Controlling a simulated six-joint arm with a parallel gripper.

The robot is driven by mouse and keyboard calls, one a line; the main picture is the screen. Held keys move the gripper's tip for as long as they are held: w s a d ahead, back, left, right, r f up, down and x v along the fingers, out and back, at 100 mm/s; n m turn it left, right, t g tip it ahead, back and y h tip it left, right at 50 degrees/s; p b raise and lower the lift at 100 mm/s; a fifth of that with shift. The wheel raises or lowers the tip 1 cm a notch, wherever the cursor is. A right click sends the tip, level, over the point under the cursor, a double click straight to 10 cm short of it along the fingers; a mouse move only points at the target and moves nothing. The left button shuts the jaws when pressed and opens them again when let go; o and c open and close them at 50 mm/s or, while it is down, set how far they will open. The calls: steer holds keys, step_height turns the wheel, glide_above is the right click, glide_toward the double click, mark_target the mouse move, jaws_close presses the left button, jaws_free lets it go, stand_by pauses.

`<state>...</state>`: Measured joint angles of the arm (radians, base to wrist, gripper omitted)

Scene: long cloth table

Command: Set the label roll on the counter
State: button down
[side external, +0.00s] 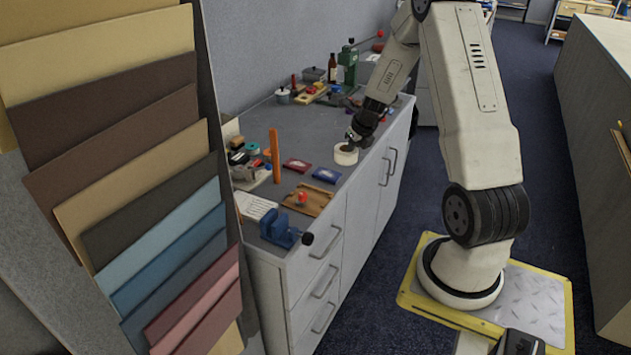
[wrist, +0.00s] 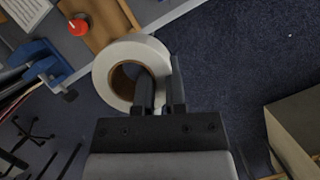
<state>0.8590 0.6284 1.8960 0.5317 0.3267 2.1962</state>
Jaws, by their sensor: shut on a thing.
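The label roll (side external: 346,158) is a white ring with a brown core. My gripper (side external: 355,137) is shut on its wall at the counter's front edge in the side view. In the wrist view my gripper (wrist: 160,92) has one finger in the core of the roll (wrist: 136,48) and the other outside it. The grey counter (side external: 312,128) shows at the upper left of the wrist view, and blue floor shows around much of the roll. I cannot tell the height of the roll from these frames.
A wooden tray (side external: 318,198) with a red knob, a blue vise (side external: 276,229), blue (side external: 326,175) and red (side external: 296,165) flat items and an orange post (side external: 275,155) stand left of the roll. Bottles and tools crowd the far end. Bare counter lies between these groups.

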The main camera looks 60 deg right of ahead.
steer(key=shift+s+d+f+m+h, duration=0.15)
steer(key=shift+d+m, duration=0.3)
steer(key=shift+d, duration=0.3)
steer(key=shift+s+d+f+m+h, duration=0.1)
steer(key=shift+s+d+f+m, duration=0.1)
steer(key=shift+d+m, duration=0.4)
steer(key=shift+s+d+f+m+h, duration=0.15)
steer(key=shift+d+m, duration=0.1)
steer(key=shift+d, duration=0.65)
glide_above(341, 165)
steer(key=shift+s+a+f, duration=0.1)
steer(key=shift+f, duration=2.25)
steer(key=shift+s+a+f, duration=0.1)
steer(key=shift+f, duration=2.25)
steer(key=shift+w+d+f, duration=0.1)
steer(key=shift+w+f, duration=0.1)
steer(key=shift+f, duration=0.05)
steer(key=shift+d+f, duration=0.1)
steer(key=shift+f, duration=1.4)
steer(key=shift+f, duration=0.1)
